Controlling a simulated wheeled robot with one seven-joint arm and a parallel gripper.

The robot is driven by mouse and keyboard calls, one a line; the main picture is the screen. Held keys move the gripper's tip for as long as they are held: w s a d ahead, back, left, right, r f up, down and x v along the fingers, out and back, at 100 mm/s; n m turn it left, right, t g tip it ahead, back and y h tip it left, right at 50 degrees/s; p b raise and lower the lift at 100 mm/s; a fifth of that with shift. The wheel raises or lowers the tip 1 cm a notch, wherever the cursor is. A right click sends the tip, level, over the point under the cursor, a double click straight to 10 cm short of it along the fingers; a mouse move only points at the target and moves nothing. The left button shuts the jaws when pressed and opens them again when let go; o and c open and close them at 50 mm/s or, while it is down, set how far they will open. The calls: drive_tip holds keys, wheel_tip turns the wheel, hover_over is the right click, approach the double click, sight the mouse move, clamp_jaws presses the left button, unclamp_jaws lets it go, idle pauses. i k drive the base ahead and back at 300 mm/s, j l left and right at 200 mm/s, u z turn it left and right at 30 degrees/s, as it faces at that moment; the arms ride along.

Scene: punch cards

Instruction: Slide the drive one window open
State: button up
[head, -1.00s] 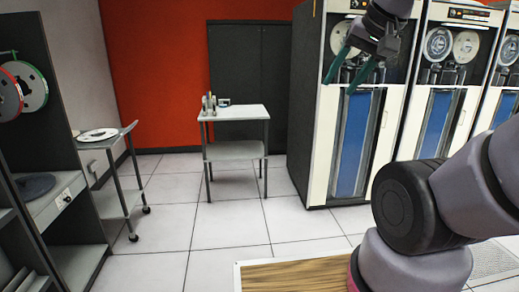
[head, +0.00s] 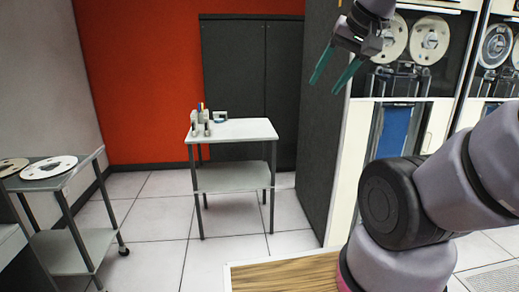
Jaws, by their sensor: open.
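The nearest tape drive (head: 446,52) stands at the right in the head view. It has a white frame, two pale reels (head: 430,39) side by side at the top and a blue vertical panel (head: 393,133) below. I cannot tell where its window's edge is or how far it stands open. My gripper (head: 332,78) is open and empty, its two green fingers pointing down and left. In the picture it lies left of the reels, over the cabinet's dark side and front edge. My arm hides the drive's lower part.
A white two-shelf table (head: 245,130) with small items on top stands in the middle. A grey cart (head: 55,181) carrying tape reels (head: 48,167) is at the left. Another drive (head: 497,60) stands farther right. Tiled floor (head: 150,213) lies clear between cart and table. A wooden surface (head: 285,275) is close in front.

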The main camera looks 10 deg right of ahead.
sight(405, 6)
drive_tip(key=i+l+z, duration=0.2)
drive_tip(key=i+l, duration=0.45)
drive_tip(key=i, duration=0.1)
